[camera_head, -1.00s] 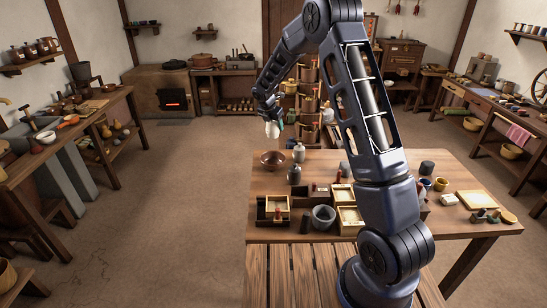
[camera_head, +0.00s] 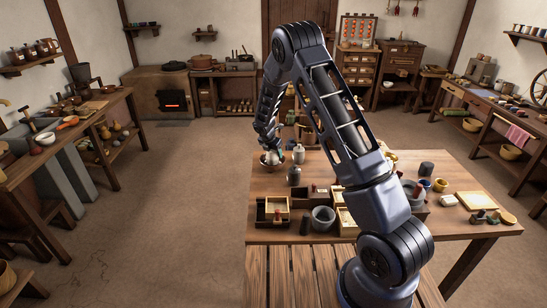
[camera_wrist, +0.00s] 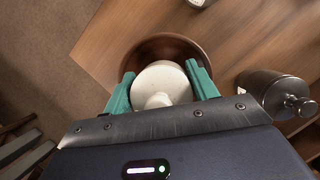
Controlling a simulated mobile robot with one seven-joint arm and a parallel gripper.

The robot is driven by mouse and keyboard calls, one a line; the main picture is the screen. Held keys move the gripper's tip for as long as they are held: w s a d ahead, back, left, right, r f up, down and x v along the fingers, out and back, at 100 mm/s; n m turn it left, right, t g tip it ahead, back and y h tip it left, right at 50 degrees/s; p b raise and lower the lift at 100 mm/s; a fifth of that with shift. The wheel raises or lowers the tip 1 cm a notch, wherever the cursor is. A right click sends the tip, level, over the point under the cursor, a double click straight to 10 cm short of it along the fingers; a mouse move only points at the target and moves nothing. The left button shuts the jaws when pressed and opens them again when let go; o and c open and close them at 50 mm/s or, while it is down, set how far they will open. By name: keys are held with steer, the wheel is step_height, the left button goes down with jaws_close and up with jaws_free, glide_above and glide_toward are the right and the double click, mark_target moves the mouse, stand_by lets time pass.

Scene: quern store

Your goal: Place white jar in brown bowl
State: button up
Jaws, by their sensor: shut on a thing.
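The white jar (camera_wrist: 160,85) is between the green fingertips of my gripper (camera_wrist: 161,88) in the wrist view. The gripper is shut on it. The brown bowl (camera_wrist: 172,42) lies directly under and around the jar in that view, with its rim showing behind it. In the head view the brown bowl (camera_head: 264,163) is at the table's far left corner, and my gripper (camera_head: 273,153) is right over it. The jar is mostly hidden there by the gripper. I cannot tell whether the jar touches the bowl's bottom.
A grey lidded jar (camera_wrist: 272,94) stands close to the right of the bowl; a lighter grey jar (camera_head: 298,153) and a dark one (camera_head: 294,176) show in the head view. Wooden boxes (camera_head: 276,205) and a grey mortar (camera_head: 323,218) stand nearer. The table centre has bare wood.

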steer(key=shift+f, duration=1.2)
steer(key=shift+f, duration=0.15)
steer(key=o, duration=1)
steer(key=shift+c, duration=0.2)
